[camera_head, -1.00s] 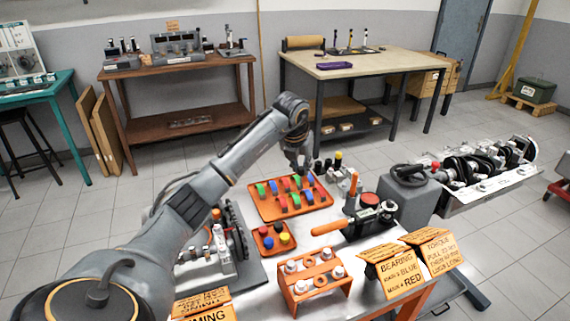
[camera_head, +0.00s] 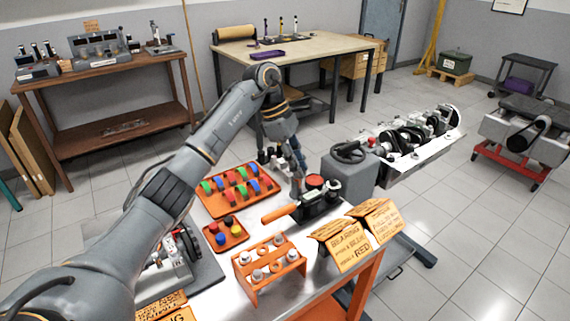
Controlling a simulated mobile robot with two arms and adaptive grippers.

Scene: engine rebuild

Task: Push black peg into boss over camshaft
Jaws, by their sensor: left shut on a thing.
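My left gripper (camera_head: 298,187) reaches down over the middle of the bench, just left of a red-topped can. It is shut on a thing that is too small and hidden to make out. A small orange tray (camera_head: 209,245) holds several coloured pegs, with a dark one (camera_head: 228,219) at its back. I cannot tell whether that is the task's black peg. A metal fixture with a dark toothed wheel (camera_head: 190,243) stands on the left, partly behind my arm. I cannot make out the camshaft or its boss for sure. My right gripper is not in view.
A larger orange tray (camera_head: 215,210) holds several coloured caps. An orange rack (camera_head: 262,288) and orange signs (camera_head: 342,245) stand at the bench front. An orange-handled tool (camera_head: 283,213) lies near my gripper. An open engine (camera_head: 415,140) is at the right.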

